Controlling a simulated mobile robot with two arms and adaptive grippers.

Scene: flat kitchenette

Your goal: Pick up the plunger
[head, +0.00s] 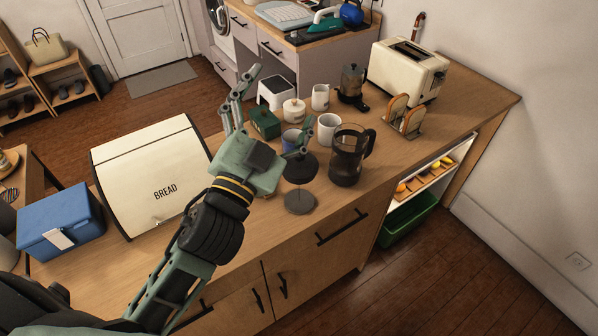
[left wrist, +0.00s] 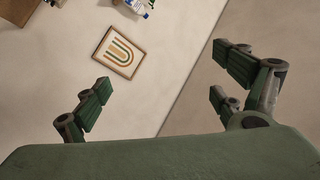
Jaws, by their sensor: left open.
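The plunger (head: 300,202) stands on the wooden counter, with a dark domed lid (head: 300,170) above a flat grey disc. It is just left of the dark glass press carafe (head: 346,163). My left gripper (head: 282,97) is open, its fingers spread and pointing up and away. In the head view its hand overlaps the picture area just left of the lid, and one finger crosses near the lid's top; I cannot tell whether they touch. The left wrist view shows the open, empty fingers (left wrist: 160,92) and no plunger. My right gripper is not in view.
A bread box (head: 150,175) and a blue box (head: 60,222) are on the left. Mugs (head: 328,130), a green box (head: 264,124), a moka pot (head: 352,84), a toast rack (head: 404,118) and a toaster (head: 408,72) stand behind and right. The counter's front edge is close to the plunger.

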